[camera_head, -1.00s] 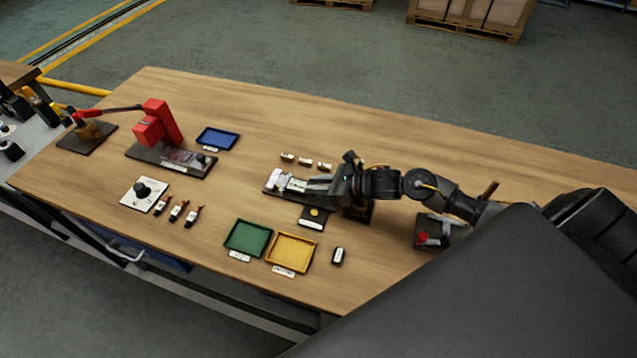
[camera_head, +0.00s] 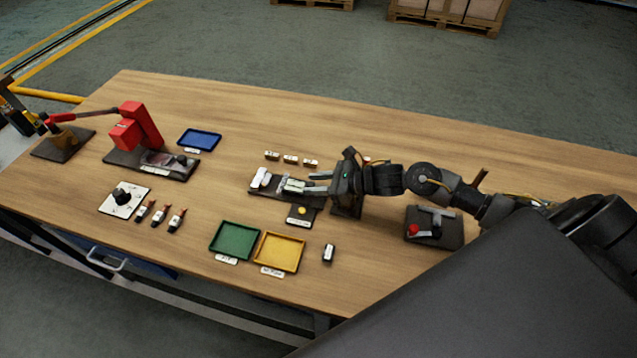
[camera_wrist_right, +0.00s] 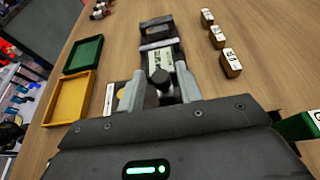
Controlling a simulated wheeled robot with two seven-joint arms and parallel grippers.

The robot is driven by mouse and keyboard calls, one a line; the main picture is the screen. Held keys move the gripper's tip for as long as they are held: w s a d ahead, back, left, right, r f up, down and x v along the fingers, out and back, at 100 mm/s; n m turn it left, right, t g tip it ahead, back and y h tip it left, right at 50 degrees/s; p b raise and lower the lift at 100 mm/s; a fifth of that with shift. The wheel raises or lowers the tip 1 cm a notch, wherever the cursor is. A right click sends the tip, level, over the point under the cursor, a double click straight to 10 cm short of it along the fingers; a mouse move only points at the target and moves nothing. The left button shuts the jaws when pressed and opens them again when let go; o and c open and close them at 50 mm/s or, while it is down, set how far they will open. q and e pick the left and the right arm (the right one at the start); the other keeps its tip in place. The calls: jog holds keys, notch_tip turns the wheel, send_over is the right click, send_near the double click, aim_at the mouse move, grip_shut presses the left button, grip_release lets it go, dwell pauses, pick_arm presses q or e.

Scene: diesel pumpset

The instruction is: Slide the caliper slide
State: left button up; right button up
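The caliper (camera_head: 262,181) lies on the table as a dark bar with pale blocks at its left end. Its pale slide (camera_head: 294,187) sits just left of my right fingertips. In the right wrist view the labelled slide (camera_wrist_right: 160,61) is straight ahead, with a black knob (camera_wrist_right: 160,78) at its near end. My right gripper (camera_head: 318,183) is low over the right part of the caliper. Its fingers are spread on either side of the bar, also in the wrist view (camera_wrist_right: 160,90), with gaps visible beside the knob. My left gripper is not seen.
Small labelled blocks (camera_head: 290,159) stand behind the caliper. A plate with a yellow button (camera_head: 302,210) lies close in front. Green (camera_head: 212,248) and yellow (camera_head: 258,262) trays are nearer the front edge. A red-knobbed fixture (camera_head: 450,238) stands right, below my arm. The back of the table is clear.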

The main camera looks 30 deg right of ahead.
jog(key=shift+o, duration=0.5)
jog(key=shift+s+d, duration=0.1)
jog(key=shift+s, duration=0.05)
jog(key=shift+s+d, duration=0.1)
jog(key=shift+d, duration=0.15)
jog(key=b+v, duration=0.3)
jog(key=v, duration=0.5)
jog(key=shift+s+d+r, duration=0.1)
jog(key=shift+s+d, duration=0.15)
jog(key=shift+s, duration=0.1)
jog(key=shift+s+d+r, duration=0.45)
jog(key=shift+r, duration=0.05)
